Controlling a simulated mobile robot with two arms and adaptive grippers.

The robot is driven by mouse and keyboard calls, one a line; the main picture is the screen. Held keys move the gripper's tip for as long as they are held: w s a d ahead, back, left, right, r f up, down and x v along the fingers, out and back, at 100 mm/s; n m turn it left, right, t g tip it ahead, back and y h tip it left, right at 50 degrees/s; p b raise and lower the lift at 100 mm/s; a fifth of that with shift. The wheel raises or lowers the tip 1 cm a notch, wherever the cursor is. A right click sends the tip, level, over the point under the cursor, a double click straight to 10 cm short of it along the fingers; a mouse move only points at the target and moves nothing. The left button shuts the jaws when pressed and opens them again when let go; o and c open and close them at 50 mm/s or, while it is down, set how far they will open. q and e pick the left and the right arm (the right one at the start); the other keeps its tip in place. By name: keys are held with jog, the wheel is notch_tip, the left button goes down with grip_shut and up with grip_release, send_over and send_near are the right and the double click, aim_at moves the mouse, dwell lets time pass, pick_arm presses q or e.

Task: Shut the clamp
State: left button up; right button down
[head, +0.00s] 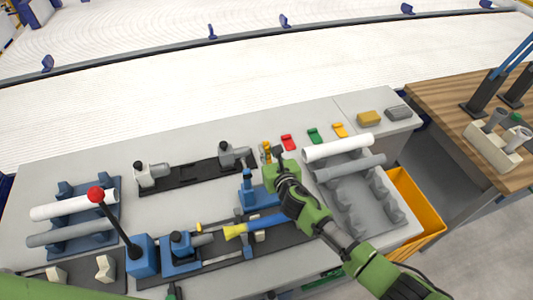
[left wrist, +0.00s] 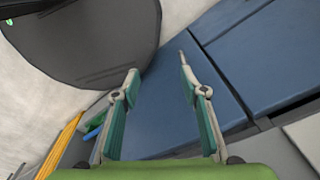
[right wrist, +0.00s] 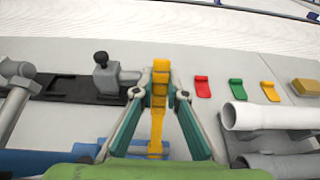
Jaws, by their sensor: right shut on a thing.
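The clamp's yellow lever (right wrist: 158,125) stands between my right gripper's (right wrist: 160,94) fingers in the right wrist view, its ridged top rising above the fingertips. In the head view the lever's tip (head: 266,150) shows just beyond my right gripper (head: 273,163), which is shut on it. The blue clamp body (head: 248,197) sits just left of my right wrist, partly hidden by it. A blue pipe with a yellow flared end (head: 236,231) lies in front of the clamp. My left gripper (left wrist: 160,75) is open and empty in the left wrist view, facing blue panels.
A red-knobbed lever (head: 96,194) stands at the left. White and grey pipes lie on a blue rack (head: 75,242) and a grey rack (head: 390,205). Red, green and yellow tabs (head: 340,130) lie behind. A yellow bin (head: 425,200) is at the right.

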jog(key=shift+s+d+r+t+y+b, duration=0.25)
jog(key=shift+s+t+b, duration=0.65)
jog(key=shift+b, duration=2.35)
jog(key=shift+s+d+t+y+b, duration=0.4)
jog(key=shift+s+t+b, duration=0.45)
jog(key=shift+b, duration=2.4)
jog(key=shift+s+d+r+t+y+b, duration=0.25)
jog(key=shift+s+t+b, duration=0.6)
jog(key=shift+b, duration=2.4)
jog(key=shift+s+d+r+t+y+b, duration=0.2)
jog(key=shift+d+t+y+b, duration=0.1)
jog(key=shift+b, duration=0.6)
jog(key=c, duration=2)
grip_release()
jog(key=v, duration=1.2)
